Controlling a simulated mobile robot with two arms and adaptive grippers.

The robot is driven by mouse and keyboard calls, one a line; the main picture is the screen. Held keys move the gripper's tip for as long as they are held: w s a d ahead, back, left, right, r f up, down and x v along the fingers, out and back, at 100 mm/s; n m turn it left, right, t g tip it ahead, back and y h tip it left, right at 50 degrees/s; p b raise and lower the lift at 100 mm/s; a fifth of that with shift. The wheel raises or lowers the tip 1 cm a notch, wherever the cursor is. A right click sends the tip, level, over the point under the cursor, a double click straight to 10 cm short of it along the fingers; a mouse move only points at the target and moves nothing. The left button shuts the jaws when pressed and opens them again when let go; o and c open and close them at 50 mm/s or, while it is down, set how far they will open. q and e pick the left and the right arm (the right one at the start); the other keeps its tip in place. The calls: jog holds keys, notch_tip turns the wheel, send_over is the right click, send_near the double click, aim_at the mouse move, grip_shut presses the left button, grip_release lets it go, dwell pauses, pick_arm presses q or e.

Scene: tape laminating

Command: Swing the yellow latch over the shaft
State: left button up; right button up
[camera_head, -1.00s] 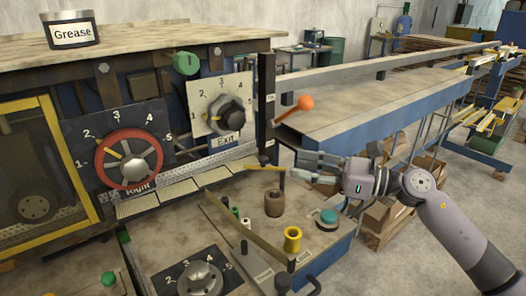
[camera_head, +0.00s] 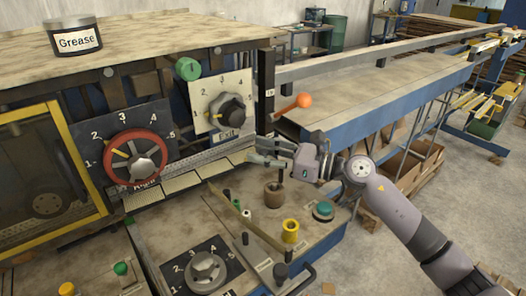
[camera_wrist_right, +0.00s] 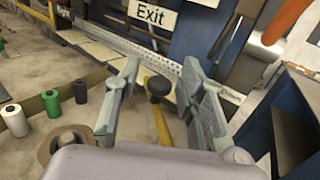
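The yellow latch (camera_wrist_right: 161,126) is a narrow yellow bar with a black knob (camera_wrist_right: 158,88) at its far end, seen in the right wrist view. My right gripper (camera_wrist_right: 160,72) is open, with one finger on each side of the knob and visible gaps to it. In the head view the right gripper (camera_head: 254,150) points left over the bench, beside the Exit dial, and hides most of the latch. A dark upright post (camera_head: 279,177) shows below it. I cannot tell which part is the shaft. My left gripper is not in view.
An orange-knobbed lever (camera_head: 303,101) stands just beyond. The Exit panel (camera_head: 218,100) is close by.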

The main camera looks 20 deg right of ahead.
grip_shut()
dwell(0.6)
